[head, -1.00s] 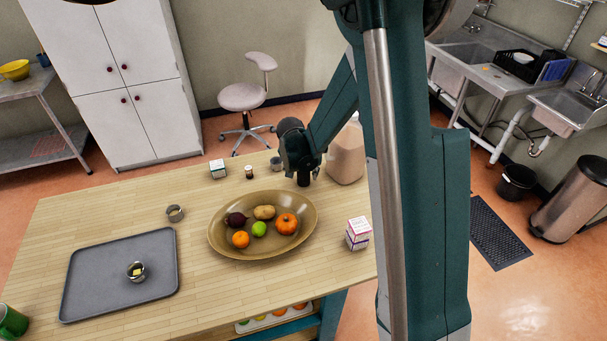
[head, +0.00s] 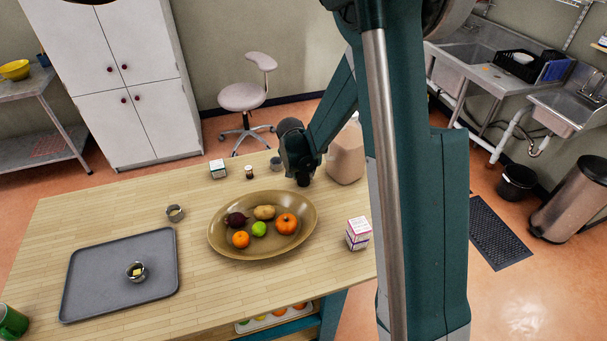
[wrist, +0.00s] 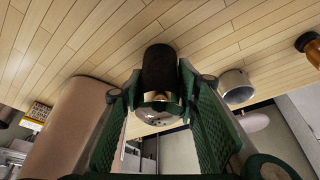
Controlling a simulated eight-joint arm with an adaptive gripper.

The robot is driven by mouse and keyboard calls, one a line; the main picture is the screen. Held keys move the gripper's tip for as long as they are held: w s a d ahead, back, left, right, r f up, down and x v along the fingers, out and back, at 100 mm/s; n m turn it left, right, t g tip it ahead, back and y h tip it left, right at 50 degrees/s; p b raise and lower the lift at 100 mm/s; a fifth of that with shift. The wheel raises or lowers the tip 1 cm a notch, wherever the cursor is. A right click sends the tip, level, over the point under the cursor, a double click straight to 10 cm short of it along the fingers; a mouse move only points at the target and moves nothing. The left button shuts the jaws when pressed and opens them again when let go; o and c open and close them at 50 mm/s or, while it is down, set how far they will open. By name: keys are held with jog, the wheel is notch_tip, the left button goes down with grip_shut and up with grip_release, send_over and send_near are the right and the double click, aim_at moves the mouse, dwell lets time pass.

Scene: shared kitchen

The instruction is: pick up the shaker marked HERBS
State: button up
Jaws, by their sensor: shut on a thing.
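My gripper (wrist: 158,105) is shut on a shaker (wrist: 159,72) with a dark body and a shiny metal cap. No HERBS marking can be read on it. In the head view my gripper (head: 302,170) is at the back right of the table, behind the fruit platter, and it hides most of the held shaker. I cannot tell whether the shaker touches the tabletop. A second small dark shaker with a light top (head: 249,172) stands to the left; its label is too small to read.
A large beige jug (head: 345,155) stands close at right of my gripper. A metal cup (head: 276,163) is behind left. The oval platter (head: 222,244) with fruit and vegetables lies in front. Small cartons (head: 357,233) and (head: 217,169) stand nearby. A grey tray (head: 90,285) lies left.

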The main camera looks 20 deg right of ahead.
jog(key=shift+r, duration=0.1)
jog(key=shift+r, duration=4.95)
